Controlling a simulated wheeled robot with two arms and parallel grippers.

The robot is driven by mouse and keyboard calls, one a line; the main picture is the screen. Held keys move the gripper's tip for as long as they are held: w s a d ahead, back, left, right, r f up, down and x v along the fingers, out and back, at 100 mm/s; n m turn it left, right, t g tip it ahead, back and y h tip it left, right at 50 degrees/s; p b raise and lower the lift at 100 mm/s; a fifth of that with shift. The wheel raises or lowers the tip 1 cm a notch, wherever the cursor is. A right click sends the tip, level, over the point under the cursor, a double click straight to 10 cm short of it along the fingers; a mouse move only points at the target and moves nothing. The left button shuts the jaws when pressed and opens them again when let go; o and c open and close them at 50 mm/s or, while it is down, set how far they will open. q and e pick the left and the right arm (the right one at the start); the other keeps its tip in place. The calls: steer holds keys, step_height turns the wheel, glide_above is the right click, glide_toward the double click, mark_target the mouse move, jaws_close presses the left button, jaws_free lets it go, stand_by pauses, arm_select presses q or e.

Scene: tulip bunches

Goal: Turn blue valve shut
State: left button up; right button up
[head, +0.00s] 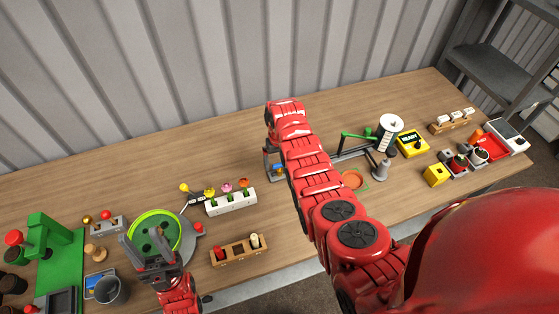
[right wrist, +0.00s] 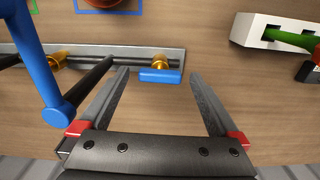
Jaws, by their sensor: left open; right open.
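The blue valve handle (right wrist: 160,76) is a short flat blue bar beside a brass fitting (right wrist: 160,62) on a grey strip in the right wrist view. It lies crosswise in the picture. A small blue part shows beside my right arm in the head view (head: 278,169). My right gripper (right wrist: 158,82) is open, its two fingertips on either side of the blue handle in the picture; I cannot tell the height gap. My right arm hides much of this fixture in the head view. My left gripper (head: 146,247) is open and empty over the green round tray (head: 153,215).
A larger blue bar (right wrist: 36,65) and a dark rod (right wrist: 90,78) stand close left of my right fingers. A white block (right wrist: 272,32) with slots is at upper right. A wooden rack (head: 238,253) and a white flower holder (head: 230,201) stand between my arms.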

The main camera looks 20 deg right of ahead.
steer(key=c, duration=1.4)
steer(key=shift+o, duration=0.2)
